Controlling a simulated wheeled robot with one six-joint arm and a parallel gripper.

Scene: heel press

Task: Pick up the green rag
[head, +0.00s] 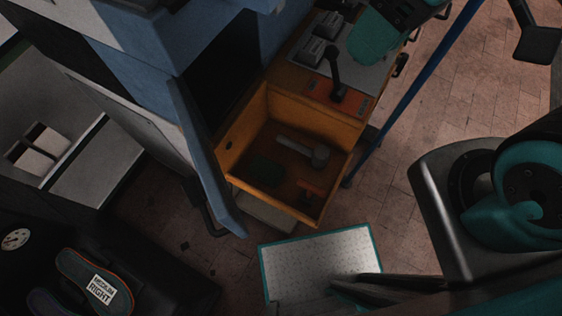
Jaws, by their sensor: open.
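A dark green, crumpled patch that looks like the green rag (266,171) lies on the floor of an open orange drawer (263,190), in its left part. It is in shadow, so its edges and folds are hard to make out. My gripper (345,290) shows as dark, pointed fingers at the bottom of the view, over the lower right of a white panel. It is open, apart from the rag, and lower in the picture than the drawer. Nothing shows between the fingers.
A grey hammer (305,150) and a small orange-handled item (313,188) share the drawer. A blue cabinet door (208,165) hangs open at its left. A blue post (410,95) stands right of it. The teal-edged white panel (322,250) lies below. Insoles (95,280) sit lower left.

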